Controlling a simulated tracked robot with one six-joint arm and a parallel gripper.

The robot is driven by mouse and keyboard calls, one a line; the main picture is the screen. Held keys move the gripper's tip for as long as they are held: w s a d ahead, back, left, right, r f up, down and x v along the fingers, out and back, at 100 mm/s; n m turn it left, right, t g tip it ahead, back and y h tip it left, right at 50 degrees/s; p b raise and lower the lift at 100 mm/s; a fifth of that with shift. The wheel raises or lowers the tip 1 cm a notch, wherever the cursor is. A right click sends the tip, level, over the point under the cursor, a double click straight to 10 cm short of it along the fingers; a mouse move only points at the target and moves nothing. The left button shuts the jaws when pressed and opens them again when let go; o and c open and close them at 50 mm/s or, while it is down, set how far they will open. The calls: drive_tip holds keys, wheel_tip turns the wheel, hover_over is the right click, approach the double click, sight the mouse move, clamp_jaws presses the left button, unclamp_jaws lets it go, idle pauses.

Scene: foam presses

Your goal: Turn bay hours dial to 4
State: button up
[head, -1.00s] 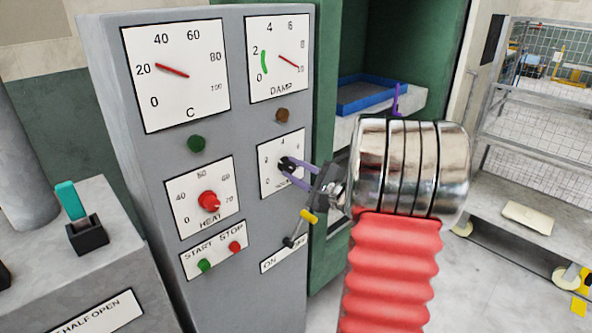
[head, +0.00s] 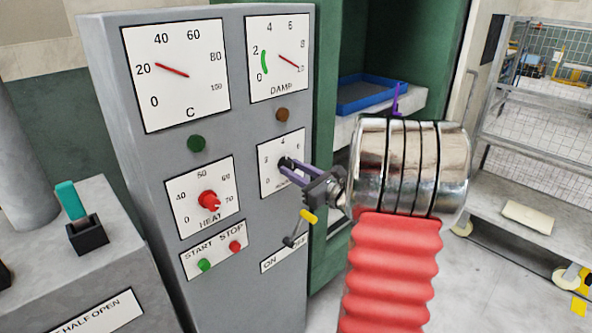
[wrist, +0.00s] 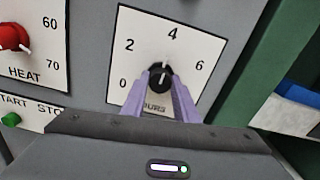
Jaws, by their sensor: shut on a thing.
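The bay hours dial is a black knob on a white plate numbered 0 to 6, on the grey control cabinet. The knob (head: 285,163) is partly behind my fingers in the head view. In the wrist view the knob (wrist: 160,75) shows a pale pointer mark directed up, roughly towards the 4 on the plate (wrist: 137,72). The lower lettering is partly covered by the fingers. My gripper (head: 292,166) is shut on the knob, with one purple finger on each side, and its fingertips also show in the wrist view (wrist: 161,80).
A red heat knob (head: 208,201) is left of the dial. Green start and red stop buttons (head: 235,246) sit below it. A yellow-tipped on/off lever (head: 307,217) is just under my gripper. A blue tray (head: 372,94) lies in the green press behind.

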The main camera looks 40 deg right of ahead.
drive_tip(key=shift+a+f+m, duration=0.1)
drive_tip(key=shift+f+m, duration=0.15)
drive_tip(key=shift+m, duration=0.25)
drive_tip(key=o, duration=1)
drive_tip(key=shift+r, duration=0.2)
drive_tip(key=shift+o, duration=0.2)
drive_tip(key=s, duration=1.3)
drive_tip(key=shift+s+d, duration=0.25)
drive_tip(key=shift+s, duration=0.15)
